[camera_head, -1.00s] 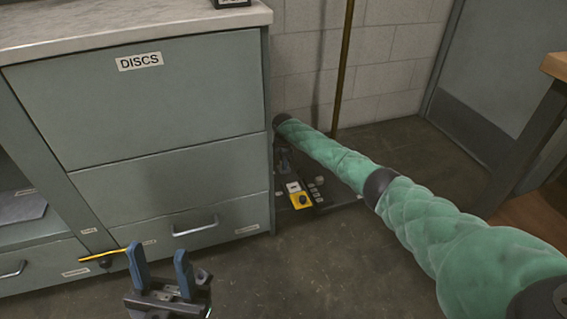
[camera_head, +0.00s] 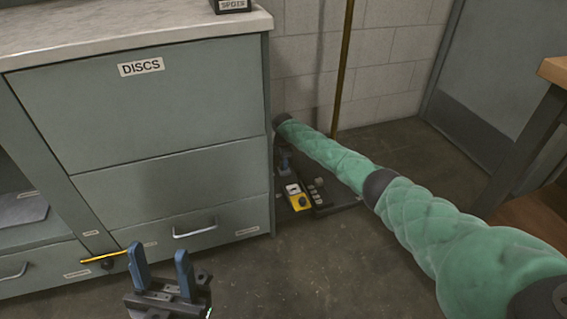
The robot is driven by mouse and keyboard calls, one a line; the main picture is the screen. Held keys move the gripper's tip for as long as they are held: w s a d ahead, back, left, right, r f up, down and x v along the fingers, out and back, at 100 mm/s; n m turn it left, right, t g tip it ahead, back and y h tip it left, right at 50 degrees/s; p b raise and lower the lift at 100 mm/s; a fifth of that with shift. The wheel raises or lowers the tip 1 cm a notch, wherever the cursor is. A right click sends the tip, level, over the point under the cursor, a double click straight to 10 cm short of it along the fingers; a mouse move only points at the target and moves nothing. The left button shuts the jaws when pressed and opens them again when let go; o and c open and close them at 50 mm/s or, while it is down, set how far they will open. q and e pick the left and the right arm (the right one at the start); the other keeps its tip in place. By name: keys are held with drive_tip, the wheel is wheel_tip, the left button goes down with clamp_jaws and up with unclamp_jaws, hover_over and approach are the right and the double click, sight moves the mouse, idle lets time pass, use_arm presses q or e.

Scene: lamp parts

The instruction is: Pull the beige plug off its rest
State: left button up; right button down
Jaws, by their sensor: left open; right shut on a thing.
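My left gripper (camera_head: 158,268) is open and empty, with two blue fingers pointing up in front of the cabinet's lower drawers. My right arm reaches in from the right to the gap beside the cabinet. A small blue part of my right gripper (camera_head: 285,163) shows low beside the cabinet's side. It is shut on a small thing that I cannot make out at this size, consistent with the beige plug. The plug and its rest cannot be told apart clearly there. A yellow box (camera_head: 299,202) with a dark knob lies just in front of it.
A dark strip with several small light parts (camera_head: 318,190) lies beside the yellow box. The grey cabinet (camera_head: 165,110), labelled DISCS, stands close on the left. A brown pole (camera_head: 343,80) leans by the block wall. The floor (camera_head: 330,265) in front is clear.

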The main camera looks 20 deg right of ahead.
drive_tip(key=shift+r, duration=0.15)
drive_tip(key=shift+r+p, duration=0.7)
drive_tip(key=shift+p, duration=0.2)
drive_tip(key=shift+r+p, duration=2.05)
